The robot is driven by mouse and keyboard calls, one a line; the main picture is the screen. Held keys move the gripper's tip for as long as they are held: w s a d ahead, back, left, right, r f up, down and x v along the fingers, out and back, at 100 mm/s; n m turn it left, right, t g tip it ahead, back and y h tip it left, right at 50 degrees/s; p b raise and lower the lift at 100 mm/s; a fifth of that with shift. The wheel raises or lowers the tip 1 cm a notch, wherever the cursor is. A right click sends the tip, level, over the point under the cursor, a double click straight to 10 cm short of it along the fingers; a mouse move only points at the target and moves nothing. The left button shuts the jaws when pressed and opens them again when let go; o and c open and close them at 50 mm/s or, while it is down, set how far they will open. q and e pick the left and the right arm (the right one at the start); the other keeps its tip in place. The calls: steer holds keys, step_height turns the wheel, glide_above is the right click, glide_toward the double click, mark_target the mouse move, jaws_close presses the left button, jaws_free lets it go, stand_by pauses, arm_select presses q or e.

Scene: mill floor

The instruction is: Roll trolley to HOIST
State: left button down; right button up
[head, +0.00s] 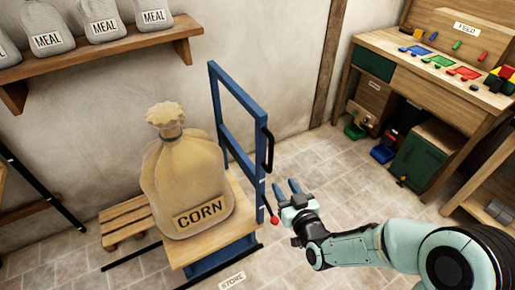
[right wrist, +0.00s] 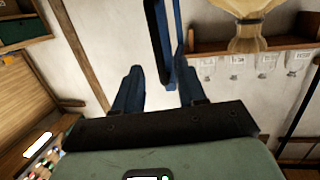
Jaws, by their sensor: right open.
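The trolley has a blue upright frame (head: 214,110) and a wooden deck (head: 244,215). A tied tan sack labelled CORN (head: 180,180) stands upright on the deck. A black handle (head: 269,150) is on the frame's right post, and a red-tipped lever (head: 274,219) is below it. My right gripper (head: 288,187) is open and empty, just right of the post and below the handle in the picture. In the right wrist view, the blue frame and black handle (right wrist: 157,45) show ahead, between the open fingers (right wrist: 160,85). My left gripper is not in view. No HOIST sign shows.
A floor label reads STORE (head: 232,281). A wooden pallet (head: 125,219) lies left of the trolley. A workbench (head: 440,72) with coloured trays and a green cabinet (head: 418,163) stand at right. MEAL sacks line a wall shelf (head: 110,52). Tiled floor (head: 335,165) between trolley and bench is clear.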

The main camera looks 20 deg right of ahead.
mark_target(272, 147)
steer(key=shift+t, duration=0.8)
steer(key=w+r+p, duration=0.1)
steer(key=w, duration=0.3)
steer(key=w+d+r+p, duration=0.1)
steer(key=w+r, duration=0.1)
steer(key=w, duration=0.3)
steer(key=w+d+r+p, duration=0.1)
steer(key=w, duration=0.3)
steer(key=shift+w+r, duration=0.15)
jaws_close()
